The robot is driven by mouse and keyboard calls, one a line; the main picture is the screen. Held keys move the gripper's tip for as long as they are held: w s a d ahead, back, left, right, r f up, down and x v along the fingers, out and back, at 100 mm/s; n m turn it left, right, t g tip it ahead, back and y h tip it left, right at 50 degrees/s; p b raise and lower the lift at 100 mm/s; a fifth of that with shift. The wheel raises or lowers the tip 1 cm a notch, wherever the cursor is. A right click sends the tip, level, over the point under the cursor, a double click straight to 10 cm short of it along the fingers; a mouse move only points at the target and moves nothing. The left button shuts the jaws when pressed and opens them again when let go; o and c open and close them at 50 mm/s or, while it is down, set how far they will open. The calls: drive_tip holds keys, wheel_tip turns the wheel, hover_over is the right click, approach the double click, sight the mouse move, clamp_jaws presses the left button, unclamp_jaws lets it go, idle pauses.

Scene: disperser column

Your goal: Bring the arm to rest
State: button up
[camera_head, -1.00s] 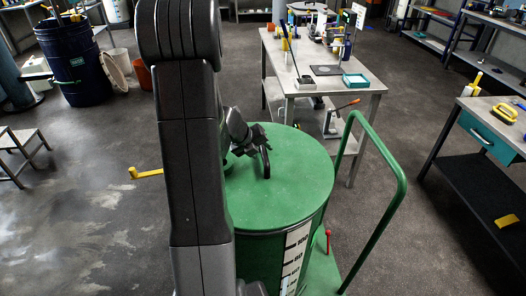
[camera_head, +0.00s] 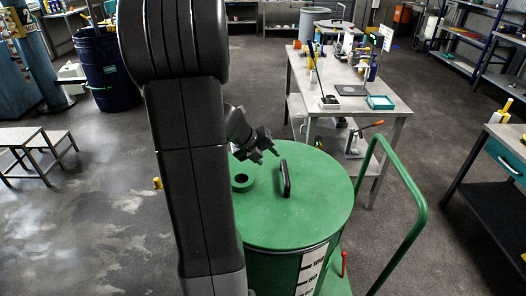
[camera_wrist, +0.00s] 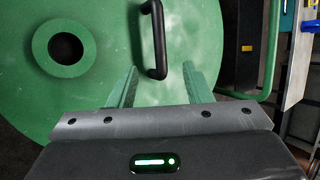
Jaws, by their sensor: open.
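My gripper (camera_head: 266,156) is open and empty in the head view, above the green drum lid (camera_head: 300,208), just behind and left of the black bar handle (camera_head: 286,180). My arm stands large in front of the drum's left part and hides it. In the wrist view, the two fingers of my gripper (camera_wrist: 160,84) are spread apart over the green lid (camera_wrist: 105,80). The black handle (camera_wrist: 156,42) lies ahead of them, with nothing gripping it. A round raised collar with a dark hole (camera_wrist: 65,47) is to its left.
A green rail (camera_head: 402,190) rises right of the drum. A red-knobbed lever (camera_head: 344,262) stands at its front right. A grey workbench (camera_head: 395,109) is behind, and another bench (camera_head: 510,140) is at the right. A step stool (camera_head: 35,145) stands left. The floor between is mostly clear.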

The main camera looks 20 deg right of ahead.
sight(286, 169)
drive_tip(key=b+x, duration=0.3)
drive_tip(key=x, duration=1.1)
drive_tip(key=shift+a+f, duration=0.15)
drive_tip(key=shift+f, duration=0.05)
drive_tip(key=shift+w+r+p, duration=0.1)
drive_tip(key=shift+r+p, duration=0.6)
drive_tip(key=shift+r, duration=0.05)
drive_tip(key=shift+r+p, duration=0.6)
drive_tip(key=shift+r, duration=0.2)
